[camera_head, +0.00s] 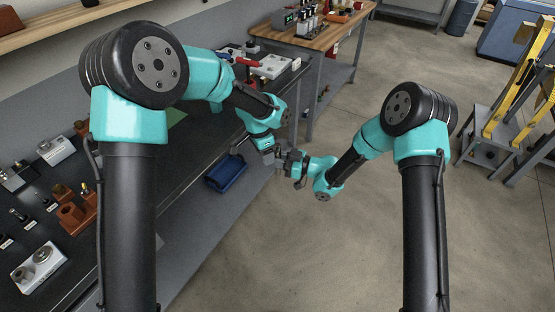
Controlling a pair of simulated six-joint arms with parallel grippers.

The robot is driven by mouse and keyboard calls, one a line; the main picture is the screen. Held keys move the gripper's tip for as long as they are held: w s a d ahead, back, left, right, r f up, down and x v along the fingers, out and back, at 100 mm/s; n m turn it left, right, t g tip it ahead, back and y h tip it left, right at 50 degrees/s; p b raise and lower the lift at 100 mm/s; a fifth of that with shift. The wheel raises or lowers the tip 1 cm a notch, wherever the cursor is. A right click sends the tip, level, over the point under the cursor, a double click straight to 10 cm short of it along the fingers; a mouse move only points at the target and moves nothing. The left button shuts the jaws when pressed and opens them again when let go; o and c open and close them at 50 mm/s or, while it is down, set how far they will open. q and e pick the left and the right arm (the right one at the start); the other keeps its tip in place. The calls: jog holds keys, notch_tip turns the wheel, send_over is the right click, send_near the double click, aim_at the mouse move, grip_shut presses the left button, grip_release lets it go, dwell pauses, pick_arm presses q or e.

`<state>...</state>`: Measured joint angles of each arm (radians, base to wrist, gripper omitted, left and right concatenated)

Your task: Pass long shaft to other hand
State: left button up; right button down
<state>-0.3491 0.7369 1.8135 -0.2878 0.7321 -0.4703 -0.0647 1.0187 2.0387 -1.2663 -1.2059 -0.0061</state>
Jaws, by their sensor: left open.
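My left gripper (270,157) is open and hangs past the end of the dark bench, at the middle of the head view. My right gripper (285,164) comes in from the right and meets it, with the two sets of fingers close together or touching. I cannot make out the long shaft. Any part of it between the two grippers is too small or hidden to tell. Whether the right fingers are open or shut is also too small to see.
A dark bench (180,185) runs along the left with metal and brown fixtures on it. A blue bin (227,173) sits below its edge. A wooden-topped table (318,36) stands behind. A yellow and grey frame (515,90) stands far right. Open floor lies right of the grippers.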

pick_arm(q)
jog(key=s+a+f+n+h, duration=0.1)
jog(key=s+a+f+n, duration=0.3)
jog(key=s+f, duration=0.3)
jog(key=s+a+f+n+h, duration=0.1)
jog(key=s+a+f+n, duration=0.3)
jog(key=f, duration=0.6)
jog(key=s+a+f+n, duration=0.3)
jog(key=s, duration=0.4)
jog(key=s+a+f+n+t, duration=0.1)
jog(key=s+a+f+n, duration=0.2)
jog(key=s, duration=0.3)
jog(key=shift+s+a, duration=0.35)
jog(key=shift+a, duration=0.45)
